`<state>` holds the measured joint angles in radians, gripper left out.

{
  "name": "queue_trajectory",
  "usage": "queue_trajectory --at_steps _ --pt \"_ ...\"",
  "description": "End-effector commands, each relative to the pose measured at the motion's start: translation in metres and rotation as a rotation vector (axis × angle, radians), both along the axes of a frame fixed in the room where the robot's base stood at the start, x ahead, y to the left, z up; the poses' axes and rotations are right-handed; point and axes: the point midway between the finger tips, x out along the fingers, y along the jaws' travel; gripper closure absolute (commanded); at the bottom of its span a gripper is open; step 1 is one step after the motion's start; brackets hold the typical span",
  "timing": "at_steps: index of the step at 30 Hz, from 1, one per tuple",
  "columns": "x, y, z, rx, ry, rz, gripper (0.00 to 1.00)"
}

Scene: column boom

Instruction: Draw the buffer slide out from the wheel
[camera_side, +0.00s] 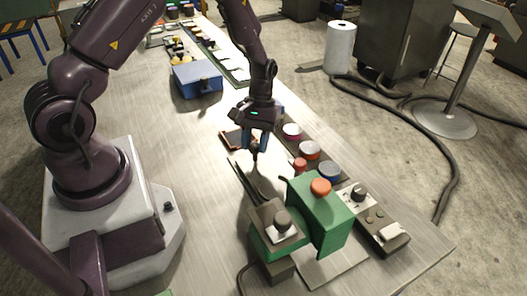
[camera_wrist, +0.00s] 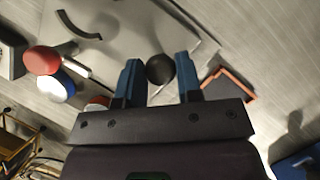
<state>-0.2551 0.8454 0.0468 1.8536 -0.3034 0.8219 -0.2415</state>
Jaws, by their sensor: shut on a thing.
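My gripper (camera_side: 256,152) points down over the bench, beside the green machine. In the wrist view my gripper (camera_wrist: 160,78) has its two blue fingers on either side of a round black knob (camera_wrist: 160,69), and it is shut on this knob. I take the knob to be the buffer slide's handle. It stands over a grey plate (camera_wrist: 115,45); in the side view the fingers mostly hide it. The green machine (camera_side: 316,215) stands at the bench's near end, with an orange cap on top. I cannot clearly make out the wheel.
Several round-lidded pots (camera_side: 309,150) stand in a row right of my gripper. A grey control strip (camera_side: 370,217) lies beyond the machine. A brown-edged frame (camera_wrist: 228,82) lies close by. A blue case (camera_side: 196,78) stands farther back. The bench's left middle is clear.

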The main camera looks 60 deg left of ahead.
Motion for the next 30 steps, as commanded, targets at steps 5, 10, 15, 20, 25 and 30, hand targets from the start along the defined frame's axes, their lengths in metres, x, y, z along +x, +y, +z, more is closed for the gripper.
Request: queue_trajectory --at_steps 5,10,15,20,25,30 --pt "0.001 0.007 0.001 0.010 -0.005 0.003 1.00" --pt "0.001 0.009 0.001 0.013 -0.007 0.005 0.53" --pt "0.000 0.007 0.001 0.009 -0.005 0.003 0.42" --pt "0.000 0.006 0.001 0.008 -0.004 0.002 0.42" --pt "0.005 0.009 0.014 0.008 -0.007 0.002 0.42" --pt "0.015 0.019 0.046 0.009 -0.010 0.004 0.42"
